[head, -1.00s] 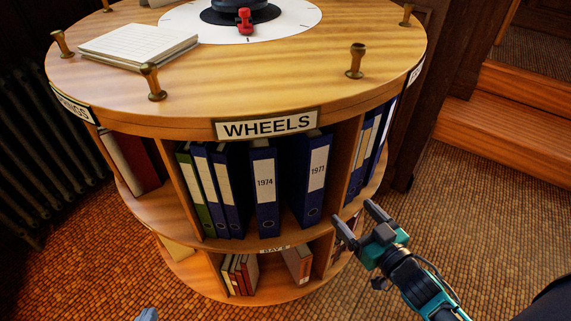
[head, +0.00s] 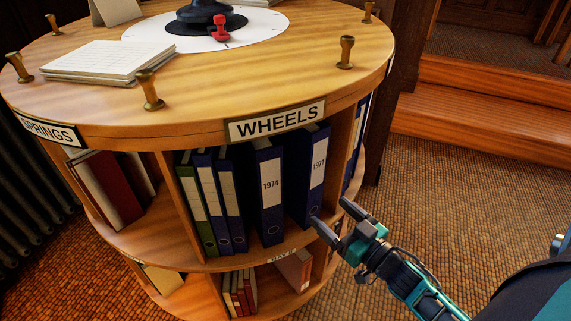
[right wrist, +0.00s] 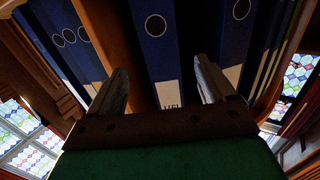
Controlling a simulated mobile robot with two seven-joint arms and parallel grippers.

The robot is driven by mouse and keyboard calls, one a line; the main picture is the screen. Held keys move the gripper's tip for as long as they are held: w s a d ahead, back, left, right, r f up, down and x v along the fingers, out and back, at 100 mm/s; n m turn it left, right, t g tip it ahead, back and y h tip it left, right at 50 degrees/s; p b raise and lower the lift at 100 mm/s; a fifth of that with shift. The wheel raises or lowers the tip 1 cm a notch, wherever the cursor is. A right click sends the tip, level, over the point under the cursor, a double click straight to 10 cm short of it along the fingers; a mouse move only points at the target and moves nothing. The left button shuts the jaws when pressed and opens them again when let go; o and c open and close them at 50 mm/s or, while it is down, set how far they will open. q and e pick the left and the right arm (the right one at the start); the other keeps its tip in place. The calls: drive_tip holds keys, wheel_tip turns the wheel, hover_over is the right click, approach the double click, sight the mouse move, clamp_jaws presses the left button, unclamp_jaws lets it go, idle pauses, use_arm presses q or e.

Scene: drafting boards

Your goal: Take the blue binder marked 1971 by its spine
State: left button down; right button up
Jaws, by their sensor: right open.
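The blue binder marked 1971 (head: 314,168) stands upright on the upper shelf, at the right end of the bay under the WHEELS sign, its spine facing out. Another blue binder marked 1974 (head: 268,190) stands to its left. My right gripper (head: 329,211) is open and empty, in front of the lower part of the 1971 spine. In the right wrist view the fingers (right wrist: 161,66) spread either side of a blue spine (right wrist: 157,45) with a ring hole, which appears to be the same binder. I cannot tell how far the fingertips are from it. My left gripper is out of view.
A wooden divider (head: 340,150) stands close to the right of the 1971 binder. Green and blue binders (head: 210,200) stand farther left. The round wooden top (head: 250,75) overhangs the shelf. A lower shelf holds books (head: 296,268). Open floor and steps (head: 480,110) lie to the right.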

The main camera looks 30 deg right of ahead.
sight(316, 199)
drive_tip(key=w, duration=0.4)
drive_tip(key=w+a+b, duration=0.1)
drive_tip(key=w, duration=0.1)
drive_tip(key=shift+w, duration=0.2)
drive_tip(key=w, duration=0.2)
drive_tip(key=w+b, duration=0.1)
drive_tip(key=w, duration=0.1)
drive_tip(key=shift+a+f, duration=0.1)
drive_tip(key=shift+a, duration=0.25)
drive_tip(key=shift+w+a, duration=0.1)
drive_tip(key=shift+w, duration=0.55)
drive_tip(key=c, duration=1.5)
drive_tip(key=shift+r, duration=0.2)
